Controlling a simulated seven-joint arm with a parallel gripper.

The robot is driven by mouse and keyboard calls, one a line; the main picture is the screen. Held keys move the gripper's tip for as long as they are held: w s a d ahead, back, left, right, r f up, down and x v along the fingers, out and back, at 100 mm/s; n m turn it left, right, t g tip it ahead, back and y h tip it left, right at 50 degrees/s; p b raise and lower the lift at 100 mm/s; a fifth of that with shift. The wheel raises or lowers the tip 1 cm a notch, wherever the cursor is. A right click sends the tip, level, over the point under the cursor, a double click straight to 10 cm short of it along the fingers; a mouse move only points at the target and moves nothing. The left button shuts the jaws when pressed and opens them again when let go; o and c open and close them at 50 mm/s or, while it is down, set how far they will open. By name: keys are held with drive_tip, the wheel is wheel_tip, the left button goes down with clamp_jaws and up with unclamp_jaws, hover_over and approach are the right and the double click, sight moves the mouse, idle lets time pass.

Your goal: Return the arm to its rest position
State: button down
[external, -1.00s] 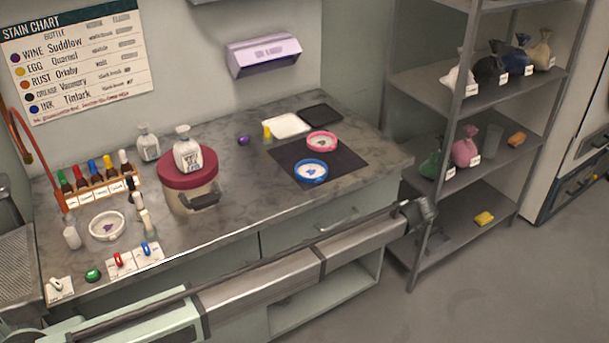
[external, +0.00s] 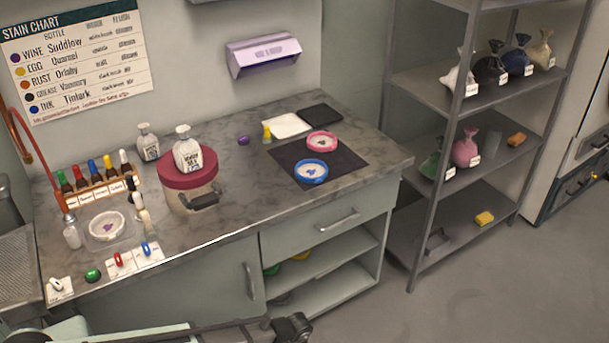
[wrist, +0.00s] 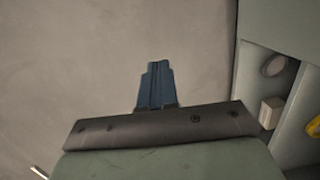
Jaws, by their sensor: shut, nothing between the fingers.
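My gripper (external: 293,329) is at the bottom of the external view, low in front of the counter's open shelves and clear of the worktop. In the wrist view its blue-grey fingers (wrist: 155,84) are together with nothing between them. Plain grey floor lies beyond them. My arm runs along the bottom edge of the external view, mostly cut off by the frame. No object is in contact with my gripper in either view.
The marble-look counter (external: 235,215) holds a red-lidded pot (external: 188,172), bottles, a blue-rimmed dish (external: 311,171) and a pink-rimmed dish (external: 322,141). A metal shelf rack (external: 425,215) with bags stands right. Floor in front of it is clear.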

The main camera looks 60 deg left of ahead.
drive_tip(key=s+d+f+g, duration=0.1)
drive_tip(key=s+f+g, duration=0.1)
drive_tip(key=s, duration=1.6)
drive_tip(key=s+d+f+g, duration=0.1)
drive_tip(key=s+f+g, duration=0.2)
drive_tip(key=s, duration=1.5)
wheel_tip(320, 180, down, 2)
drive_tip(key=shift+s+f+h, duration=0.25)
drive_tip(key=shift+s+h, duration=0.15)
drive_tip(key=shift+d, duration=0.1)
